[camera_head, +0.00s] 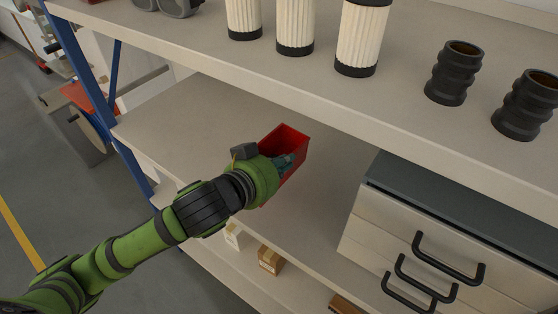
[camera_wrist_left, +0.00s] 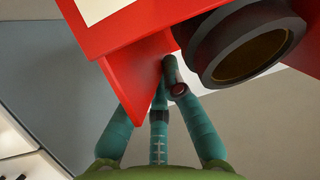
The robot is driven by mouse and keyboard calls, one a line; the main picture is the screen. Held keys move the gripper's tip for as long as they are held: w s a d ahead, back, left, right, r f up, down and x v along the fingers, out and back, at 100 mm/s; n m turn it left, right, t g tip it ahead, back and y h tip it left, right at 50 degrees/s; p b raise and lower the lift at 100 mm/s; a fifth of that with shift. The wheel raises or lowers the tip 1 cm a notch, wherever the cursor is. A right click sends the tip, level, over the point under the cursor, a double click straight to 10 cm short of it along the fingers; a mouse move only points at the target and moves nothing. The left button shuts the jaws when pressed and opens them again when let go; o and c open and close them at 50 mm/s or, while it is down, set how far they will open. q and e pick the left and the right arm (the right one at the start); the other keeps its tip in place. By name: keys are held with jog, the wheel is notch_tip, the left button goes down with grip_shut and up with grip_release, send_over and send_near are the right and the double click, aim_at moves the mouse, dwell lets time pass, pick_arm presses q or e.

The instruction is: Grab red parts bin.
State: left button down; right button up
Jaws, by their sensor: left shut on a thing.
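In the left wrist view, the teal fingers (camera_wrist_left: 166,85) close on a red wall of the bin (camera_wrist_left: 130,62), which carries a white label. The gripper and arm hide the bin's lower near part in the head view. My right gripper is not in view.
The upper shelf (camera_head: 200,45) overhangs the bin and holds pleated filters (camera_head: 295,25) and black ribbed sleeves (camera_head: 454,75). A drawer cabinet (camera_head: 450,230) stands to the right. The middle shelf (camera_head: 190,110) is clear leftward.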

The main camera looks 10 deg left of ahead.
pick_arm(q)
jog(key=s+d+r+p, duration=0.4)
jog(key=s+p, duration=0.3)
jog(key=p, duration=0.2)
jog(key=shift+s+d+r, duration=0.15)
jog(key=shift+d+r, duration=0.05)
jog(key=shift+r, duration=0.45)
